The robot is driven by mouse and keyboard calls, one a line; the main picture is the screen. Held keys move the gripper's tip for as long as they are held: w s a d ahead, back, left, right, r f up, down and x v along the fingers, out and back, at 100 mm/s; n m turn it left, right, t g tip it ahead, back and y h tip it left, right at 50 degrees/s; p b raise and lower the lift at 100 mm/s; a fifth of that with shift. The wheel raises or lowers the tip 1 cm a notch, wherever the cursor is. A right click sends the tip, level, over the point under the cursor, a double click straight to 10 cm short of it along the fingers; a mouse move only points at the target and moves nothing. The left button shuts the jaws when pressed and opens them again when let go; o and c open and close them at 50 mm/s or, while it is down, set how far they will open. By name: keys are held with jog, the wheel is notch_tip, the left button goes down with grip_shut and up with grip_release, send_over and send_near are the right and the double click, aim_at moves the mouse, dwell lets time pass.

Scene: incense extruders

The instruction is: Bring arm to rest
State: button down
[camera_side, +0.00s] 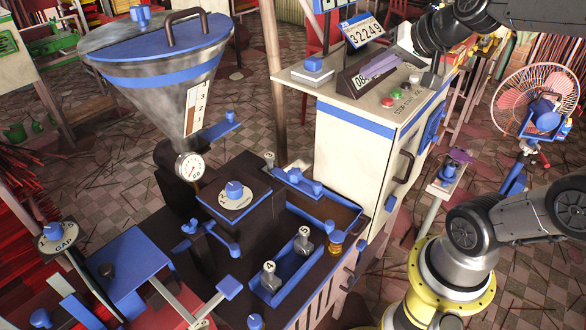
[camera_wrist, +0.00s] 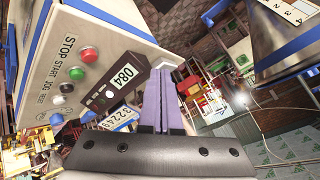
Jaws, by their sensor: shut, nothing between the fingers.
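My gripper (camera_side: 366,74) is at the upper right in the side view, in front of the control cabinet's display panel. Its two purple fingers also show in the wrist view (camera_wrist: 162,72), side by side and shut with nothing between them. The control cabinet (camera_side: 350,155) is white with a blue band. Whether the fingers touch the box cannot be told.
A counter sign (camera_side: 362,30) stands behind the box. The extruder with its steel hopper (camera_side: 150,85) is at left, and a blue tray (camera_side: 285,275) holds numbered pieces. A fan (camera_side: 535,100) stands at right. A small stand (camera_side: 445,182) is by the cabinet. Floor shows between them.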

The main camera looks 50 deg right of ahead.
jog(key=s+a+f+n+g+y, duration=0.1)
jog(key=s+a+n, duration=0.2)
jog(key=a, duration=0.2)
jog(key=s+a+f+n+y, duration=0.2)
jog(key=a+n, duration=0.1)
jog(key=a, duration=0.2)
jog(key=s+f+n+g+h, duration=0.1)
jog(key=s+f+n+g, duration=0.1)
jog(key=s+f+n, duration=0.2)
jog(key=s, duration=0.3)
jog(key=shift+s+a+f+g, duration=0.15)
jog(key=shift+s+f+g, duration=0.05)
jog(key=shift+f+g, duration=0.2)
jog(key=shift+n, duration=0.3)
